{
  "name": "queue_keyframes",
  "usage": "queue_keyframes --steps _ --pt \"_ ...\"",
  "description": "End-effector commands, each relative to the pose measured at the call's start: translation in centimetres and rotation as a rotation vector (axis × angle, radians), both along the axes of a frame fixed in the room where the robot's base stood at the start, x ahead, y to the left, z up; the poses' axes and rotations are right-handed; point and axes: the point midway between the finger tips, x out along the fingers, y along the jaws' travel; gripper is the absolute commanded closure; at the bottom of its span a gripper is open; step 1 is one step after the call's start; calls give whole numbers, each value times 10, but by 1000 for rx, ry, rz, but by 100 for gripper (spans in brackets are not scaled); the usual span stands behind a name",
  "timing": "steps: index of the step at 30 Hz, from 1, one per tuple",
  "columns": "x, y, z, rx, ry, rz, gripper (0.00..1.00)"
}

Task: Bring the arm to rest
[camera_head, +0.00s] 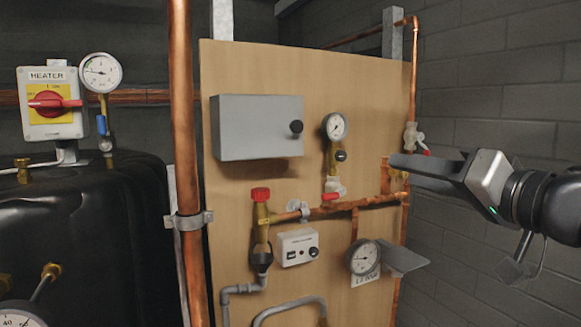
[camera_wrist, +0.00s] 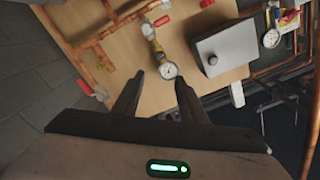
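My arm reaches in from the right edge of the head view, with its black wrist joint and grey hand level with the board. My gripper (camera_head: 400,162) points left, in front of the right edge of the wooden board (camera_head: 225,150). In the wrist view my gripper (camera_wrist: 159,78) has its two dark fingers apart, with nothing held between them. The upper pressure gauge (camera_wrist: 168,70) shows beyond the fingertips and looks clear of them. In the head view this gauge (camera_head: 335,126) is left of the fingertips.
A grey box (camera_head: 258,127), a red-capped valve (camera_head: 261,194), a white control box (camera_head: 298,247) and a lower gauge (camera_head: 363,257) are on the board. A copper pipe (camera_head: 183,110) stands left. A black tank (camera_head: 90,235) and heater switch (camera_head: 52,103) are farther left. A block wall (camera_head: 500,95) is behind my arm.

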Motion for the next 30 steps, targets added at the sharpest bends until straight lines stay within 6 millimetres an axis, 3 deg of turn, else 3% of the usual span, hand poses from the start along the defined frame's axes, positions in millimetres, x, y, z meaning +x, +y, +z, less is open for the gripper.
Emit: queue_keyframes --steps 10,14,17,20,23,26,30 --pt "6 -5 7 -25 -46 -60 61" --pt "18 -22 17 -97 -114 -235 61" --pt "21 -40 8 -170 -100 -405 61" --pt "17 -51 -20 -256 0 -537 61" --pt "3 -50 -66 -349 167 -601 61" --pt "-20 -33 -121 -450 369 -579 61" --pt "-61 6 -187 -572 616 -438 61"
